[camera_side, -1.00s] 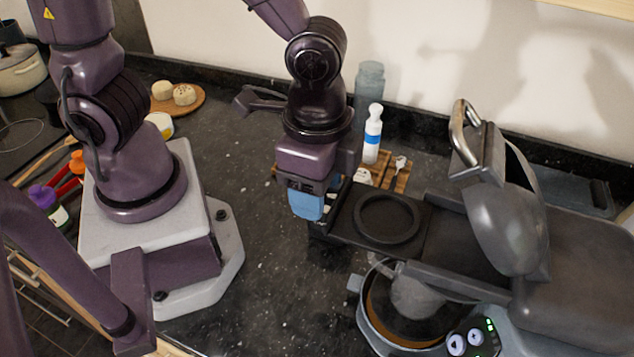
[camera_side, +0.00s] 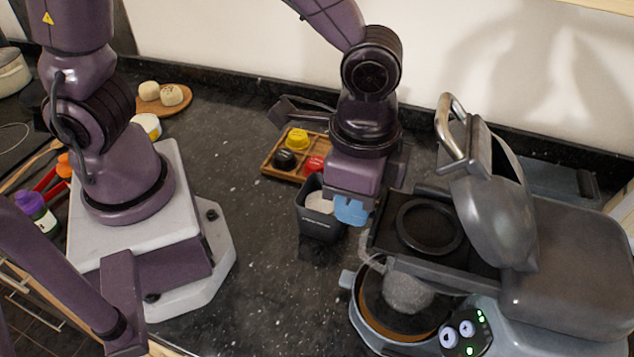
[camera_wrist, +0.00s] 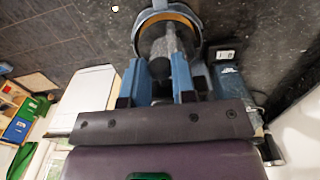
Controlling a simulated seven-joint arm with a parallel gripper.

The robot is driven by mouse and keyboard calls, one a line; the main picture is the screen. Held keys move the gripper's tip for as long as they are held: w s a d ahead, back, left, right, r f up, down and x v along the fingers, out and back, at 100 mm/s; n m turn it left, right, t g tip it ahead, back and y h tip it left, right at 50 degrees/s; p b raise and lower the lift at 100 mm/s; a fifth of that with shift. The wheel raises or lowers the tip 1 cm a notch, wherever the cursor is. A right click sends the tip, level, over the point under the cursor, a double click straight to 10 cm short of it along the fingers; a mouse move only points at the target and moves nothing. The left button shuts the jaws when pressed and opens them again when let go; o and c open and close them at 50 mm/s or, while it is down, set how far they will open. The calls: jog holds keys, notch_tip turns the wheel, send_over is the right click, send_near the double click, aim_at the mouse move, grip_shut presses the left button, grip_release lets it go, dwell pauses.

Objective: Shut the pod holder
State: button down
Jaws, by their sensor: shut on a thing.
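The pod holder (camera_side: 388,238) is a dark flat slide with a round ring (camera_side: 430,226), jutting from the left side of the grey coffee machine (camera_side: 580,265). Part of it lies inside the machine body. The machine's rounded lid (camera_side: 495,205) stands raised above it, with its metal handle (camera_side: 447,125) up. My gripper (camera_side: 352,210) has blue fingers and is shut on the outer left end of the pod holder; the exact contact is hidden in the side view. In the wrist view, the blue fingers (camera_wrist: 160,85) point toward the machine's round base.
A clear glass (camera_side: 407,292) stands on the machine's round drip base (camera_side: 362,318). A dark bin (camera_side: 318,222) stands close left of my gripper. A wooden tray (camera_side: 268,168) with yellow, black and red pods lies behind.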

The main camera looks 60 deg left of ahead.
aim_at(382, 205)
jog(key=shift+w+d+r, duration=0.1)
jog(key=shift+w+d, duration=0.95)
jog(key=shift+w, duration=0.05)
jog(key=c, duration=0.9)
grip_release()
jog(key=shift+s+a, duration=0.1)
jog(key=shift+s, duration=0.05)
jog(key=s+a, duration=0.6)
jog(key=a, duration=0.1)
notch_tip(382, 205, up, 13)
jog(key=shift+s+a+r+n+t, duration=0.35)
jog(key=shift+a+n+t, duration=0.6)
jog(key=shift+a+n, duration=0.9)
jog(key=shift+s+a+r+n+t, duration=0.35)
jog(key=shift+a+n+t, duration=0.7)
jog(key=shift+a, duration=1.35)
jog(key=shift+s+a+r+n+t, duration=0.35)
jog(key=shift+a+n+t, duration=0.45)
jog(key=shift+a+n, duration=1.1)
